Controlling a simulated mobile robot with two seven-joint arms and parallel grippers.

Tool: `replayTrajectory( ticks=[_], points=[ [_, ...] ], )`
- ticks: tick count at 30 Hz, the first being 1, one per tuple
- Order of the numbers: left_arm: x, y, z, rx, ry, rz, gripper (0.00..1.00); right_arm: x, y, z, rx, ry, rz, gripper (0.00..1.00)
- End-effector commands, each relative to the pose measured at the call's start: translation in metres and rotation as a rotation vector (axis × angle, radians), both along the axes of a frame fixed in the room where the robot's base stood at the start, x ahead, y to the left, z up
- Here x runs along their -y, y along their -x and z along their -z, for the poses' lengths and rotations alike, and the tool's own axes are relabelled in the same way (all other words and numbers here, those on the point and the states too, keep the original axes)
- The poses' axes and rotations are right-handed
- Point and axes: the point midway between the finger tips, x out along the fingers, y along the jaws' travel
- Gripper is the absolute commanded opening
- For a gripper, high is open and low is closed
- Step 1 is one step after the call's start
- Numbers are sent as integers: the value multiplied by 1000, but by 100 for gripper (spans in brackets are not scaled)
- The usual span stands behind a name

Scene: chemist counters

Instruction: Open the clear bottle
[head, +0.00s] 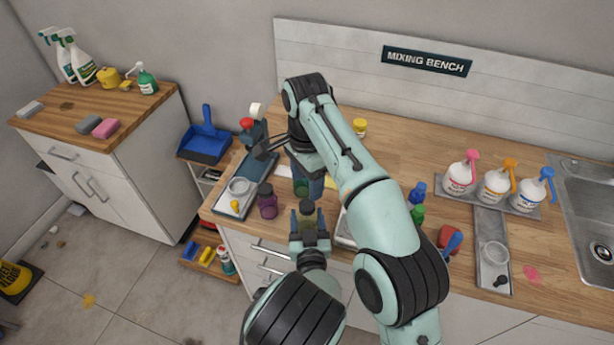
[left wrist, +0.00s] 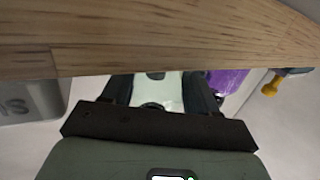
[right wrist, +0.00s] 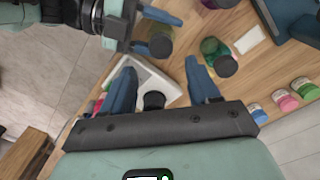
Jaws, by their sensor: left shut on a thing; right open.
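The clear bottle (head: 307,226), with a dark cap and a yellowish tint, is in my left gripper (head: 308,238) at the counter's front edge. The bottle's cap also shows in the right wrist view (right wrist: 161,45). My left gripper is shut on its body; in the left wrist view a pale part of the bottle (left wrist: 156,92) shows between the fingers. The cap is on. My right gripper (head: 308,184) is open, pointing down, behind the clear bottle in the head view. In the right wrist view its fingers (right wrist: 162,92) are apart, with a dark round thing seen beyond them.
A green bottle (right wrist: 213,50) stands close to my right gripper, and a purple bottle (head: 267,203) stands to the left.

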Motion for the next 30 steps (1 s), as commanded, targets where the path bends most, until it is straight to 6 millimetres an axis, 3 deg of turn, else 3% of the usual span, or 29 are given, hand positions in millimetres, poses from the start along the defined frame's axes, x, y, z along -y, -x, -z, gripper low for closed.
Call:
replayTrajectory(
  ticks=[9,15,23,30],
  points=[
    [0,0,0,0,0,0,0,0,0,-2,10,7,731,60],
    [0,0,0,0,0,0,0,0,0,-4,13,6,1093,60],
    [0,0,0,0,0,0,0,0,0,-3,14,7,1292,60],
    [0,0,0,0,0,0,0,1,0,22,12,9,1299,60]
  ],
)
